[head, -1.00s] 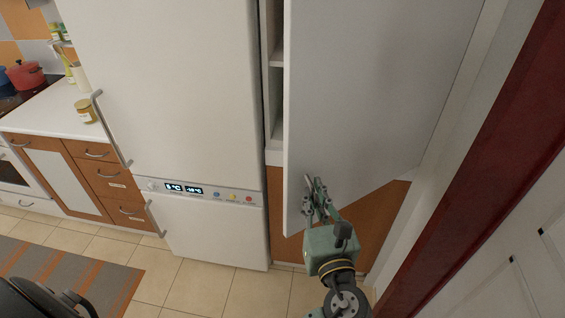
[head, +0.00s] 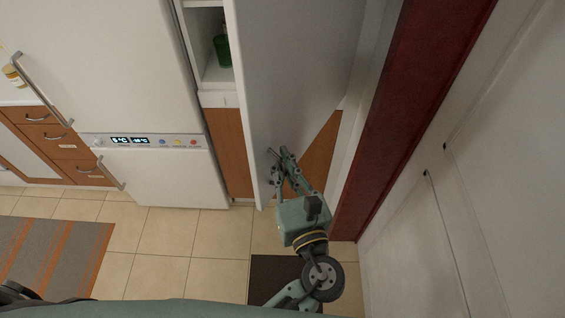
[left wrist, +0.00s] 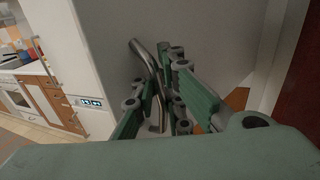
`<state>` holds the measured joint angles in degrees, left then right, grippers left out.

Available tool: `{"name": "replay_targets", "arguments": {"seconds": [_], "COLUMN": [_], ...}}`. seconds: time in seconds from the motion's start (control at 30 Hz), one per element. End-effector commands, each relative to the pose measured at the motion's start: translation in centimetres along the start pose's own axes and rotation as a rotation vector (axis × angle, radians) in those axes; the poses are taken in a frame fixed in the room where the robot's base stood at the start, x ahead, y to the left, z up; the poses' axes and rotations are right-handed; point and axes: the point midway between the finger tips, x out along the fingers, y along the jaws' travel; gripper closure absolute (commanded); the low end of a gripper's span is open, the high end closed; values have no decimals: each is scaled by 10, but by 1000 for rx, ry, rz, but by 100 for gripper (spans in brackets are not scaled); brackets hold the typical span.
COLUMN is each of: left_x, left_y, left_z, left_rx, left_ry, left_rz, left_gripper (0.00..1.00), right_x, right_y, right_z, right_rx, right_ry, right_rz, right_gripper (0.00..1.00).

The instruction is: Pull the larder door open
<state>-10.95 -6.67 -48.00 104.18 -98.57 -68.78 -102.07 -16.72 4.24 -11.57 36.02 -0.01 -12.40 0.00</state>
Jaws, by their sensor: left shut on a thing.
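The larder door (head: 290,75) is a tall pale grey panel in the head view, swung partly open to the right of the fridge. A gap shows the larder's white shelf (head: 216,76) with a green item (head: 222,50) on it. My left gripper (head: 277,167) is at the door's lower free edge, shut on the door's handle. In the left wrist view the metal handle (left wrist: 146,58) runs between the green fingers (left wrist: 160,100). My right gripper cannot be made out; only a dark part of my body shows at lower left.
The white fridge (head: 150,175) with a lit display stands left of the larder. A red door frame (head: 425,80) and a white panelled wall (head: 470,200) are close on the right. A striped rug (head: 50,255) and dark mat (head: 270,275) lie on the tiled floor.

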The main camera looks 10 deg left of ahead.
Motion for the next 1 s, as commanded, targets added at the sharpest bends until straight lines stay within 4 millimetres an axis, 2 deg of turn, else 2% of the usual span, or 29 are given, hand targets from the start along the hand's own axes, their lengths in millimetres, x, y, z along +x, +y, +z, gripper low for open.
{"name": "replay_targets", "arguments": {"seconds": [0.1, 0.13, 0.23, 0.5, 0.63, 0.77, 1.0], "left_x": [-1, -1, -1, 0, -7, -28, -80], "left_y": [2, 2, 2, 1, 1, 1, 2], "left_z": [-5, -5, -5, -3, -3, -3, -3], "left_rx": [6, 6, 5, 3, 3, 4, 4], "left_ry": [10, 11, 10, 6, 6, 9, 10], "left_rz": [5, 5, 4, 3, 2, 1, 1], "left_gripper": [100, 92, 84, 84, 84, 84, 84], "right_x": [1, 1, 1, 0, 0, 0, 0], "right_y": [-5, -4, -3, 6, 8, 6, 4], "right_z": [-1, 0, 4, 19, 17, 15, 14], "right_rx": [0, 0, -1, -1, 0, 0, 0], "right_ry": [0, -1, -8, -30, -26, -24, -22], "right_rz": [-5, -5, -4, 6, 9, 7, 5], "right_gripper": [60, 60, 60, 60, 60, 60, 60]}}
